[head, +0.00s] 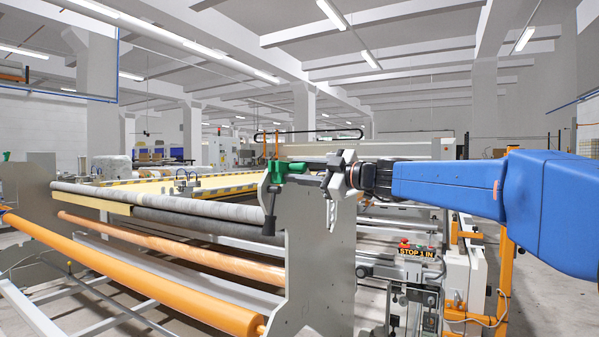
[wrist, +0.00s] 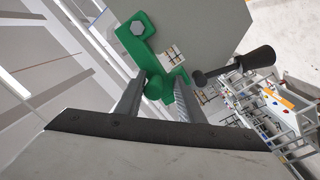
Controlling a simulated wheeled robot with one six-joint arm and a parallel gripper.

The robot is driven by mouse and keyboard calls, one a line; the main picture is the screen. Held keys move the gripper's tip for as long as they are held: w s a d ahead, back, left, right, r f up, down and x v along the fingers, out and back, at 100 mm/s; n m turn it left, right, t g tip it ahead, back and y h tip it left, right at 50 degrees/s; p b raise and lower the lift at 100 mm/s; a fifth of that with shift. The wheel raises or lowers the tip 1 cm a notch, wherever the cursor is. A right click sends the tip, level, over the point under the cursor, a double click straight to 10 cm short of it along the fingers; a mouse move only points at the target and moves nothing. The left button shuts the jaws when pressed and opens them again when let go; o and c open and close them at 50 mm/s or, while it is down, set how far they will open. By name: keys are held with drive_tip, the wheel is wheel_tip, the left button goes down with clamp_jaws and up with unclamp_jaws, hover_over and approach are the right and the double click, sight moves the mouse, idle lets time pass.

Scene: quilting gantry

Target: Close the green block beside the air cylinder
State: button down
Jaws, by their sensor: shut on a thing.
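The green block (head: 288,173) sits at the top of the grey end plate (head: 318,240) of the machine frame. In the wrist view the green block (wrist: 145,45) has a bolt head at its upper end and a rounded lower end between my fingers. My gripper (head: 308,168) reaches in from the right. Its two fingers are shut on the green block in the wrist view (wrist: 158,92). A black-ended lever (head: 269,215) hangs below the block; its black handle (wrist: 255,60) is right of the block in the wrist view. I cannot clearly pick out the air cylinder.
An orange roller (head: 140,270), a copper roller (head: 170,245) and a grey fabric roll (head: 160,202) run left from the end plate. A stop button box (head: 416,250) and an orange post (head: 506,270) stand at the right, below my blue arm.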

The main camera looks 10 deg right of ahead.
drive_tip(key=c, duration=1.6)
unclamp_jaws()
drive_tip(key=shift+a, duration=0.1)
drive_tip(key=v, duration=1.7)
drive_tip(key=shift+d, duration=0.25)
drive_tip(key=s+a+f+m+g+h, duration=0.25)
drive_tip(key=s+f+m, duration=0.35)
drive_tip(key=f, duration=0.6)
drive_tip(key=s+a+f+m+g+h, duration=0.2)
drive_tip(key=s+f+m+g+h, duration=0.15)
drive_tip(key=s+f, duration=0.7)
drive_tip(key=s+d+f+m+h, duration=0.2)
drive_tip(key=s+d+f+m, duration=0.1)
drive_tip(key=f, duration=0.4)
drive_tip(key=s+d+f+m+h, duration=0.3)
drive_tip(key=s+f, duration=0.2)
drive_tip(key=f, duration=0.2)
drive_tip(key=s+d+f+m+g+h, duration=0.1)
drive_tip(key=s+d+f+m+h, duration=0.2)
drive_tip(key=s+f, duration=0.2)
drive_tip(key=shift+d+f, duration=0.2)
drive_tip(key=shift+f, duration=0.55)
drive_tip(key=shift+d+f, duration=0.15)
drive_tip(key=shift+f, duration=0.55)
